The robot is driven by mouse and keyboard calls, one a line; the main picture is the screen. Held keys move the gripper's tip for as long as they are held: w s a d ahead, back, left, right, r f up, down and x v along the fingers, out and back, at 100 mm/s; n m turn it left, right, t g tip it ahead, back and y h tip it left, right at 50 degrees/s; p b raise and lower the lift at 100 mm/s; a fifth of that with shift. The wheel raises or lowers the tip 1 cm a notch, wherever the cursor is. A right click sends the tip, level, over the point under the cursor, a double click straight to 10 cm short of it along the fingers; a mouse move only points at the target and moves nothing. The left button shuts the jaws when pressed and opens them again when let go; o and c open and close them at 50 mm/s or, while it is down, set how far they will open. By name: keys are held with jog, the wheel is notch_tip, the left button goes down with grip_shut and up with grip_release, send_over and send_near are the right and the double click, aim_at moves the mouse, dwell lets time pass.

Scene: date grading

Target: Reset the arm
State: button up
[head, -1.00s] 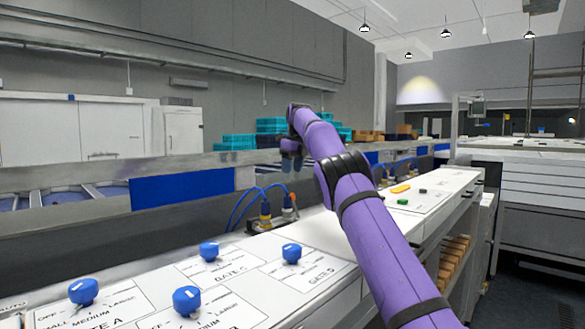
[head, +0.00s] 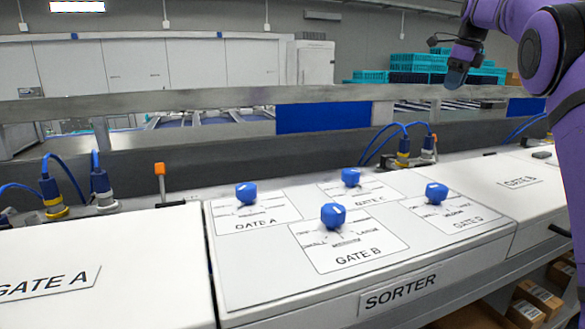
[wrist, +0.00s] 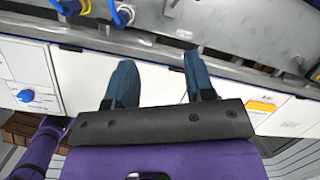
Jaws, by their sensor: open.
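My purple arm comes in at the right of the head view, with my gripper (head: 457,73) raised at the upper right, above and behind the panel and in front of the teal crates. In the wrist view my gripper (wrist: 160,85) shows two blue fingers spread apart with nothing between them. It hangs over the machine's edge and white panel. The sorter panel (head: 290,287) shows blue knobs for gate A (head: 246,193), gate B (head: 333,215), gate C (head: 350,177) and gate D (head: 436,193). My gripper is apart from all of them.
Teal crates (head: 425,65) are stacked at the back right. Blue cables with plugs (head: 403,150) stand along the panel's back edge. An orange-topped switch (head: 159,170) is left of the sorter panel. Cardboard boxes (head: 540,298) sit on a shelf below. Space above the knobs is clear.

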jog(key=s+a+n, duration=0.3)
jog(key=s+n, duration=0.2)
jog(key=s, duration=0.4)
jog(key=s+a+n+t, duration=0.1)
jog(key=s+a+n, duration=0.25)
jog(key=s, duration=0.55)
jog(key=s+a+n, duration=0.3)
jog(key=s+n, duration=0.3)
jog(key=s, duration=0.4)
jog(key=s+a+f+n, duration=0.2)
jog(key=s+f+n, duration=0.4)
jog(key=s, duration=0.5)
jog(key=s+a+f+n+t+h, duration=0.1)
jog(key=s+a+f+n, duration=0.2)
jog(key=s+f+n, duration=0.3)
jog(key=s+f, duration=0.3)
jog(key=s, duration=0.1)
jog(key=shift+s+a+f, duration=0.25)
jog(key=shift+s+f, duration=0.05)
jog(key=shift+s, duration=0.05)
jog(key=shift+t, duration=0.3)
